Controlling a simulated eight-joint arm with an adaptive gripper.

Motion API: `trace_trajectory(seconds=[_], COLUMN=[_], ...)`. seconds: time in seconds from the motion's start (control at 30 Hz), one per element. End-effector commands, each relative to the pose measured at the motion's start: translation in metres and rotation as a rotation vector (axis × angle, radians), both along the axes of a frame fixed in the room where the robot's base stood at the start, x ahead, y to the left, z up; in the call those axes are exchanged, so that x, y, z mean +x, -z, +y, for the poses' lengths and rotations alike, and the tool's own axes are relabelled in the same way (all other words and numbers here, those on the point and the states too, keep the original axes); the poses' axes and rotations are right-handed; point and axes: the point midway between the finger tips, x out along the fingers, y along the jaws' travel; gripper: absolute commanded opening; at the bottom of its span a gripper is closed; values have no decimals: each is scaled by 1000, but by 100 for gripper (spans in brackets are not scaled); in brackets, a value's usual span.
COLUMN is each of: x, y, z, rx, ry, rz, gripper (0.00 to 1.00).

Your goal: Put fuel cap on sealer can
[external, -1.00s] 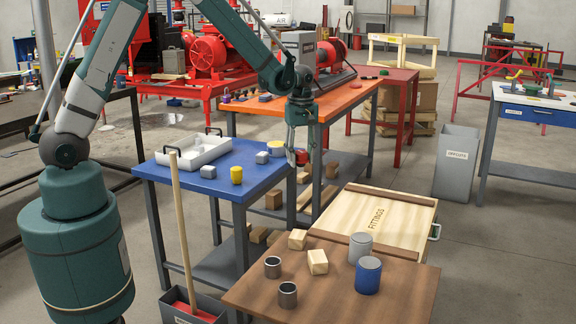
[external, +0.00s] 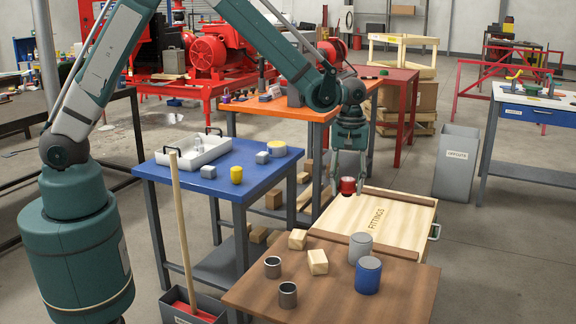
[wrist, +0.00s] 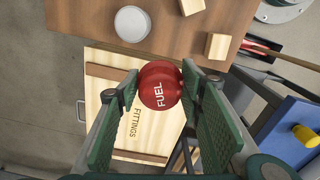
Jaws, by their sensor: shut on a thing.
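The red fuel cap (external: 347,187) is held between the fingertips of my gripper (external: 348,180), which is shut on it. In the wrist view the cap (wrist: 160,88) shows the word FUEL, with a green-padded finger on each side. The gripper hangs in the air near the wooden FITTINGS crate, behind the brown table. On that table stand a grey can (external: 360,250) and a blue can (external: 367,280) with a grey top. No label reading sealer can be made out on either. A pale round can top (wrist: 132,23) shows ahead of the cap in the wrist view.
The brown table (external: 250,295) also holds two small open metal cups (external: 272,268) and two wooden blocks (external: 317,262). The FITTINGS crate (external: 385,215) adjoins its back edge. A blue table (external: 215,182) with a tray stands left, and a broom handle (external: 184,235) rises between.

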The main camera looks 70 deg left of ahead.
Motion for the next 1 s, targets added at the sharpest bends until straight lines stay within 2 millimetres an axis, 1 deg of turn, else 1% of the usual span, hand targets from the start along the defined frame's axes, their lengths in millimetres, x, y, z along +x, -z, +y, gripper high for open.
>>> trace_trajectory(seconds=[0.03,0.1,0.4,0.6,0.7,0.8,0.9,1.0], x=[0,-1,-9,-18,-21,-25,-26,-27], y=[0,0,1,1,1,2,2,2], z=[-17,-37,-124,-175,-194,-207,-214,-217], rx=[0,0,0,-1,-1,-1,0,0], ry=[30,70,236,335,372,398,412,418], rz=[0,0,0,-1,-1,-1,-1,-1], gripper=[25,25,25,25,25,25,25,25])
